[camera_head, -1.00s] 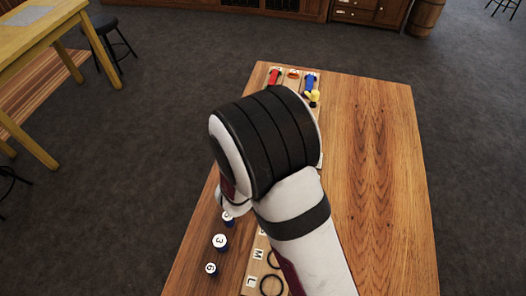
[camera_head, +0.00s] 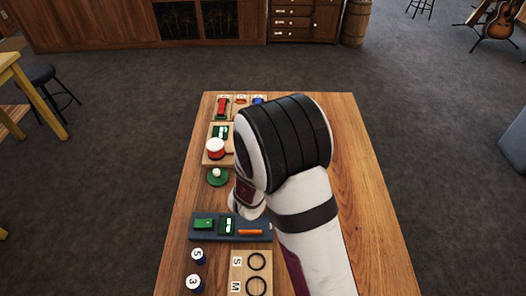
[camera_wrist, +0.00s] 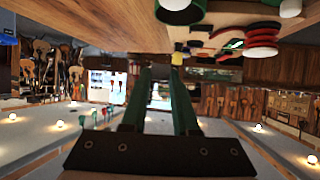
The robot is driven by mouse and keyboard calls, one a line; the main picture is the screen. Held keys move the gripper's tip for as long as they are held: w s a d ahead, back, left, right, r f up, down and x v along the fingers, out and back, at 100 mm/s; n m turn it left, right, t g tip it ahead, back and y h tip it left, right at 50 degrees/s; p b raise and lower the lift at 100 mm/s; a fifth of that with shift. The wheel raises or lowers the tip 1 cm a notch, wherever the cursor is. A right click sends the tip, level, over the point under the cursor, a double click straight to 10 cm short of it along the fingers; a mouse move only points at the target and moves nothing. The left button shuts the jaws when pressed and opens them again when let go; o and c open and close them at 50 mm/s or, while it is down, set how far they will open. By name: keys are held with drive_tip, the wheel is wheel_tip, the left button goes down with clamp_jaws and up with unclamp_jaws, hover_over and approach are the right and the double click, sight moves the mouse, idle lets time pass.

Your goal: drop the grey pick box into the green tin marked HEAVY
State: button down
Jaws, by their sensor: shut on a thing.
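My gripper (camera_wrist: 160,85) shows in the wrist view as two long green fingers, nearly parallel, with a narrow gap. A green round tin (camera_wrist: 180,14) with a dark open mouth is at the top of the inverted wrist view, on the tabletop and apart from the fingertips. Its HEAVY label is not legible. In the head view my wrist hides my gripper, the box and that tin.
On the wooden table (camera_head: 365,215) stand a red-and-white drum-like thing (camera_head: 216,148), a green disc with a white knob (camera_head: 217,178) and a dark tray (camera_head: 205,236) with green and orange pieces. The table's right side is clear.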

drive_tip(key=shift+f, duration=0.8)
drive_tip(key=c, duration=0.6)
unclamp_jaws()
drive_tip(key=v, duration=1.2)
